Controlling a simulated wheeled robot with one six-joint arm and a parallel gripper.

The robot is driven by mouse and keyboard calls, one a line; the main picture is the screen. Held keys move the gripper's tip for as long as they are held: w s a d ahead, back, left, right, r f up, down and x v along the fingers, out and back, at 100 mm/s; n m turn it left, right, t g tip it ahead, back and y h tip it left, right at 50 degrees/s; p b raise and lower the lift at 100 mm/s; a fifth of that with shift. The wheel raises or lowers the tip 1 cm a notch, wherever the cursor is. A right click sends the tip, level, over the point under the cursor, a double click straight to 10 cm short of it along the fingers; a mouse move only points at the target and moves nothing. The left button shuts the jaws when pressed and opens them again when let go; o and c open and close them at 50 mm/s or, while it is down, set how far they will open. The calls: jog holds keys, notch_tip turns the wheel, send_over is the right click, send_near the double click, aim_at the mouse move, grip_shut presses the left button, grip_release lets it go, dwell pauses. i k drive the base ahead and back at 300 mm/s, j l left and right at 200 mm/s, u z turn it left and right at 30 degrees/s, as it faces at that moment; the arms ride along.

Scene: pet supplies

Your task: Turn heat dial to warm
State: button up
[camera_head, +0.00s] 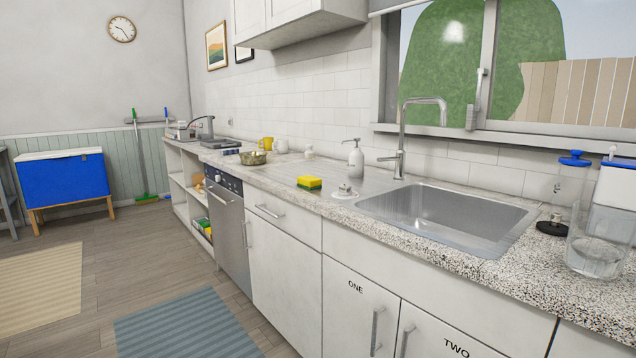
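I cannot make out a heat dial in this view. A stainless appliance (229,232) is built into the counter front at left of centre, with a dark control strip (222,179) along its top. Any knobs or markings on the strip are too small to read. A small round white item (345,192) with a grey top sits on the counter by the sink; I cannot tell what it is. My gripper is not in view.
The speckled counter (300,204) holds a yellow-green sponge (309,183), a soap bottle (356,160), a bowl (253,158) and clear jars (596,240). A sink (440,212) is set in it. The floor (100,260) is open, with two rugs (185,325). A blue cabinet (62,183) stands far left.

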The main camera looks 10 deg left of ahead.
aim_at(344, 189)
jog(key=i, duration=2.3)
